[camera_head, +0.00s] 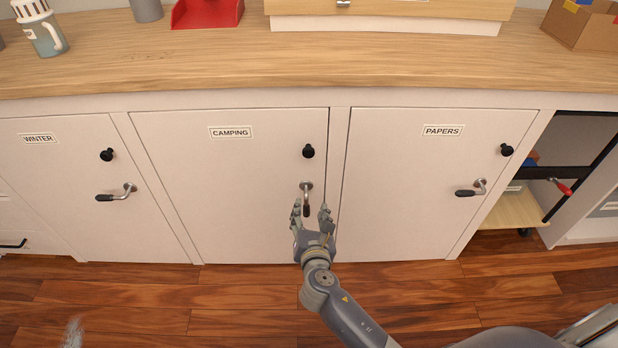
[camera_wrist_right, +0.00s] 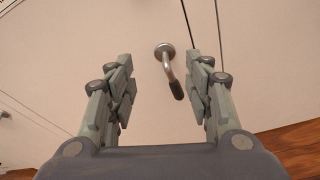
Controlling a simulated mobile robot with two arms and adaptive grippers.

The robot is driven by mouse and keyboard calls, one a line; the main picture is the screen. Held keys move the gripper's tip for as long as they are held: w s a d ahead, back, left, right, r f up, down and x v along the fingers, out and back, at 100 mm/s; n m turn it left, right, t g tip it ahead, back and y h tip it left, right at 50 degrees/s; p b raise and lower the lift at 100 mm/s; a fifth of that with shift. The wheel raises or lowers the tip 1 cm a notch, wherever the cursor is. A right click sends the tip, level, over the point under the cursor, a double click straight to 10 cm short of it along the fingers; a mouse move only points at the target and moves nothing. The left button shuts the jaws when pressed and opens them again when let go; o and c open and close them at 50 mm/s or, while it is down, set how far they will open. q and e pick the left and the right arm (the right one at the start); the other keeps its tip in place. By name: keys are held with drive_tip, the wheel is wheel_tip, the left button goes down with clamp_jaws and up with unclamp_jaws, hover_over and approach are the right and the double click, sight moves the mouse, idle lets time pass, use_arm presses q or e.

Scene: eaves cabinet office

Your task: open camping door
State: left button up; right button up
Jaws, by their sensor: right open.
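The camping door (camera_head: 220,185) is a pale cabinet front with a CAMPING label (camera_head: 231,132); it looks shut, level with its neighbours. Near its right edge are a black knob (camera_head: 308,151) and, below it, a metal lever handle (camera_head: 306,187) with a dark grip. The lever points down, while those on the other doors lie sideways. My right gripper (camera_head: 313,212) is open at the lever, one finger on each side. In the right wrist view, the lever (camera_wrist_right: 168,66) shows between the open fingers (camera_wrist_right: 160,75); I see no clear contact. My left gripper is not recognisable in view.
The winter door (camera_head: 60,190) is to the left and the papers door (camera_head: 420,190) to the right, both shut. A wooden worktop (camera_head: 200,72) runs above. An open bay with a wooden cart (camera_head: 510,210) is at the far right. The wood floor (camera_head: 230,300) in front looks clear.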

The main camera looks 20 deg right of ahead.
sight(308, 153)
wheel_tip(308, 153, up, 9)
drive_tip(key=n+t+h+b, duration=0.2)
drive_tip(key=n+t, duration=0.1)
drive_tip(key=b+x, duration=0.1)
drive_tip(key=x, duration=0.8)
drive_tip(key=shift+w, duration=0.35)
use_arm(q)
drive_tip(key=v, duration=1)
drive_tip(key=shift+w+a+t, duration=0.3)
drive_tip(key=shift+w+t, duration=0.05)
drive_tip(key=shift+t, duration=0.05)
use_arm(e)
drive_tip(key=shift+w+d, duration=0.15)
drive_tip(key=shift+w, duration=0.5)
use_arm(q)
drive_tip(key=shift+r, duration=0.1)
use_arm(e)
drive_tip(key=shift+c, duration=0.4)
clamp_jaws()
